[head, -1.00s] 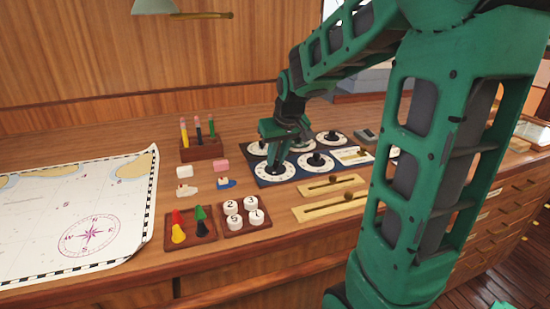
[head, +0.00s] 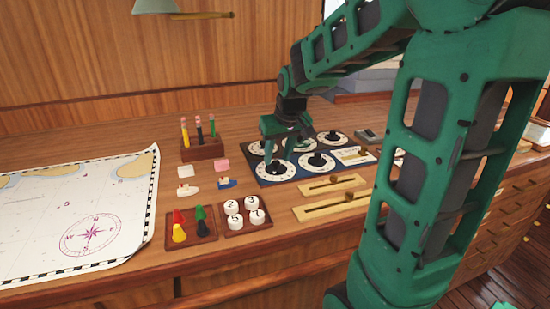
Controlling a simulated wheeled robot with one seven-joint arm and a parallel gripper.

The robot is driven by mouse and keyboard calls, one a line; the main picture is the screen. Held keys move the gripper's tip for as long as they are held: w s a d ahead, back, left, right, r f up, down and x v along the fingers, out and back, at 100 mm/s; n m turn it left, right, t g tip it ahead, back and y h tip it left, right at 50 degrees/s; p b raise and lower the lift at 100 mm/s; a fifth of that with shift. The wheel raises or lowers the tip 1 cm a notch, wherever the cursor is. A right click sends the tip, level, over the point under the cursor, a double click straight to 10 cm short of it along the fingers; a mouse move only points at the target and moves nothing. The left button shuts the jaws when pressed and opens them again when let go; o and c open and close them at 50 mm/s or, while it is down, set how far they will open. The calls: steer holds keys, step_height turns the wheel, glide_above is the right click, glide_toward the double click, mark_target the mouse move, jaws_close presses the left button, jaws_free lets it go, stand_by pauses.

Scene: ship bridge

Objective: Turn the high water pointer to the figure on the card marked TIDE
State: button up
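A dark blue panel (head: 291,178) on the desk carries several white dials with black pointers. My gripper (head: 281,155) is over the panel's left half, fingers pointing down, close above or at the front-left dial (head: 275,172). That dial's black pointer knob shows just below the fingers. I cannot tell whether they touch it or how far apart they are. The front-middle dial (head: 316,162) and back-right dial (head: 333,138) are clear of the gripper. A white card (head: 355,155) lies at the panel's right; its writing is too small to read. Which dial is high water cannot be read.
Two brass slides (head: 331,186) lie in front of the panel. To its left are a pencil block (head: 201,147), erasers, small boats, a tray of coloured cones (head: 190,240) and a tray of numbered discs (head: 246,232). A chart (head: 70,215) covers the left desk.

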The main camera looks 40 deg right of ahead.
steer(key=v, duration=0.9)
steer(key=shift+r, duration=0.35)
steer(key=shift+s, duration=0.1)
